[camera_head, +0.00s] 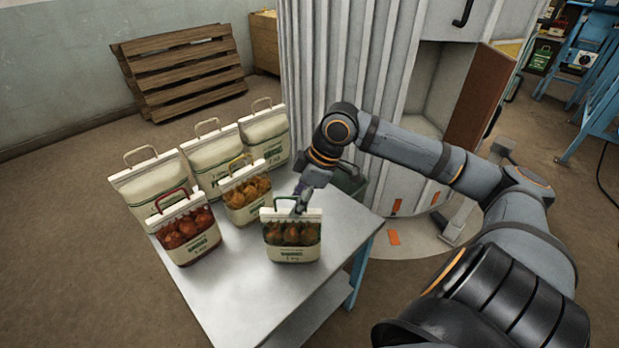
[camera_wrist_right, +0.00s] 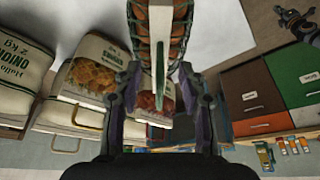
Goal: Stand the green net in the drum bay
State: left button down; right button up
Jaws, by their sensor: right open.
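The green net is a small cream-topped bag (camera_head: 291,237) with a green handle and dark orange-brown contents behind mesh. It stands upright at the table's near right corner. My right gripper (camera_head: 301,198) is just above it, at its handle. In the right wrist view the fingers (camera_wrist_right: 160,88) are apart on either side of the bag's pale top edge and green handle (camera_wrist_right: 160,70). Whether they touch the handle I cannot tell. The big grey ribbed drum (camera_head: 335,60) stands behind the table. An open bay (camera_head: 425,85) with a brown side panel shows at its right. My left gripper is out of view.
A red-handled bag (camera_head: 188,232) and a yellow-handled bag (camera_head: 246,192) stand left of the green net. Several larger white bags (camera_head: 217,155) stand behind them. The table's near surface (camera_head: 225,300) is clear. A wooden pallet (camera_head: 185,75) leans on the wall.

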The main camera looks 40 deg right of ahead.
jog(key=b, duration=0.2)
jog(key=d+r+b, duration=0.1)
jog(key=b, duration=0.1)
jog(key=shift+s+r+b, duration=0.3)
jog(key=shift+b, duration=0.1)
jog(key=v, duration=0.1)
jog(key=b+v, duration=0.1)
jog(key=v, duration=0.1)
jog(key=shift+a+r+b, duration=0.2)
jog(key=shift+r+b, duration=0.05)
jog(key=shift+b, duration=0.05)
jog(key=v, duration=0.3)
jog(key=shift+s+d+r, duration=0.1)
jog(key=shift+r, duration=0.2)
jog(key=shift+f, duration=0.1)
